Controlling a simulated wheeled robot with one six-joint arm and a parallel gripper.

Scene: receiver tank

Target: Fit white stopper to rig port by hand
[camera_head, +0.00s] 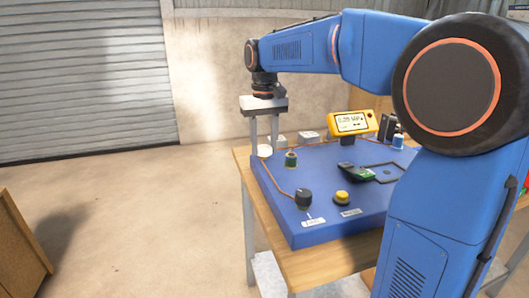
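My gripper (264,146) points straight down over the back left corner of the blue rig (320,236). Its two fingers are apart. A round white piece (264,151), which looks like the white stopper, shows at the fingertips, between them. I cannot tell whether the fingers touch it or whether it rests on the rig. A small dark green and brass fitting (291,159) stands upright on the rig just right of the fingers. I cannot make out which part is the rig port.
The rig sits on a wooden table (285,262). It carries a black knob (303,199), a yellow button (341,198), a green-screened handheld device (362,174) and a yellow meter (352,123). Pale blocks (309,136) stand behind. My arm hides the right side. Open floor lies left.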

